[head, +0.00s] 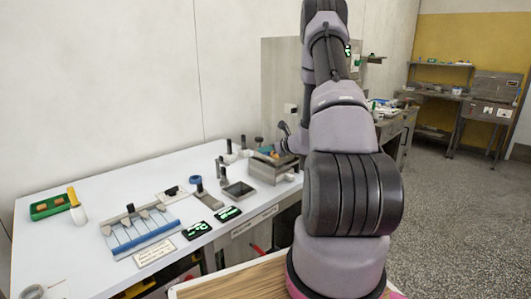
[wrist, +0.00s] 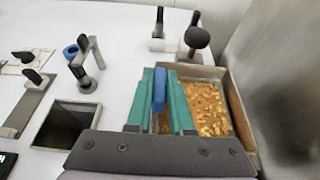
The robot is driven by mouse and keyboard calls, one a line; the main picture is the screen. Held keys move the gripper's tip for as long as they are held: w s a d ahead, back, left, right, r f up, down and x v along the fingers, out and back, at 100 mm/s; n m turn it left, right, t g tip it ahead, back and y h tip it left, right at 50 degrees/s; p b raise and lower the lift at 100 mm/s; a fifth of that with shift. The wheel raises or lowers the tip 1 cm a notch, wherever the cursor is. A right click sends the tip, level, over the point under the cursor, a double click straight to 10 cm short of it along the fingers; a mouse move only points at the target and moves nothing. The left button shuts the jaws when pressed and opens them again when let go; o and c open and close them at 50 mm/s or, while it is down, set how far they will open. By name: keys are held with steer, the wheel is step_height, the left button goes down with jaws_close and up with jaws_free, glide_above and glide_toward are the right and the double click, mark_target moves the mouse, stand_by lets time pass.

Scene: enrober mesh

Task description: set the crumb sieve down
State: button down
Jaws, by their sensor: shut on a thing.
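My gripper (wrist: 160,100) has two teal fingers shut on a blue upright handle (wrist: 159,88), which I take to be the crumb sieve's. The rest of the sieve is hidden behind the fingers and the dark gripper body. The gripper is over the left part of an open metal box (wrist: 238,112) with golden crumbs (wrist: 208,106) in it. I cannot tell whether the sieve touches the box or its crumbs. In the head view, the box (head: 270,174) stands at the table's right end, with my gripper above it, small and partly hidden by my arm.
A dark square pan (wrist: 68,124) lies left of the box. A post with a black handle (wrist: 90,58) and a blue ring (wrist: 71,51) stand behind it. Black-topped stands (wrist: 196,38) are behind the box. A metal panel rises at right. The white table (head: 120,187) has clear room at its back left.

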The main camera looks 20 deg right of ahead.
steer(key=shift+f, duration=0.45)
steer(key=shift+f, duration=0.15)
steer(key=c, duration=0.8)
jaws_free()
